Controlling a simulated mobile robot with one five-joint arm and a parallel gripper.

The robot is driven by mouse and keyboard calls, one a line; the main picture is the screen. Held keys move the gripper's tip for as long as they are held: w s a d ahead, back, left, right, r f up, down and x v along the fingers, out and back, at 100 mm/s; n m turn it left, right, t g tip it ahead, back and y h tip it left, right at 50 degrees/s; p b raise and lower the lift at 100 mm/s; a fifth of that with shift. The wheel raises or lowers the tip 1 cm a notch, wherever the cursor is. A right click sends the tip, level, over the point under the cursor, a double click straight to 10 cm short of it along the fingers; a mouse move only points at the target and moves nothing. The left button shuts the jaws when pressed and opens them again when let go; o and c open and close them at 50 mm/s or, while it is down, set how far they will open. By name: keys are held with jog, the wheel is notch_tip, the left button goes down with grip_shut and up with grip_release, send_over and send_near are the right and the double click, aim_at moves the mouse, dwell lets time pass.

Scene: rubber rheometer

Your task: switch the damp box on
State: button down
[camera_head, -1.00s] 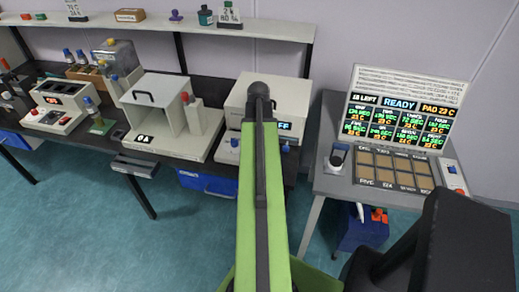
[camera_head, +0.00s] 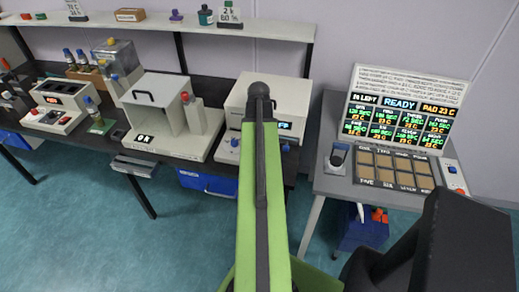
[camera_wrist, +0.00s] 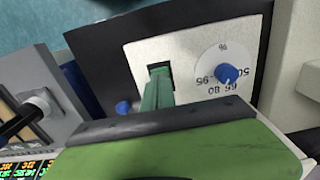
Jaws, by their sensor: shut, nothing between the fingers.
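The damp box (camera_head: 250,100) is a pale box on the dark bench, partly hidden behind my raised green arm in the head view. A small cyan display (camera_head: 284,125) shows on its front; its text is too small to read. In the wrist view, its pale front panel (camera_wrist: 190,50) carries a blue dial (camera_wrist: 228,73) with a percent scale and a dark switch opening (camera_wrist: 160,71). My gripper (camera_wrist: 157,84) is shut and empty, its green fingertips at that opening and seemingly touching it. The fingers hide most of the switch, so its position cannot be told.
An open-fronted white cabinet (camera_head: 165,85) stands left of the damp box. A grey table at right holds a status screen (camera_head: 400,110) and a tray of brown pads (camera_head: 395,168). A blue bin (camera_head: 207,183) sits under the bench.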

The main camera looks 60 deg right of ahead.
jog(key=shift+f+b, duration=0.8)
jog(key=shift+f, duration=0.1)
notch_tip(320, 180, up, 7)
jog(key=p, duration=0.7)
jog(key=shift+r, duration=0.15)
dwell(0.4)
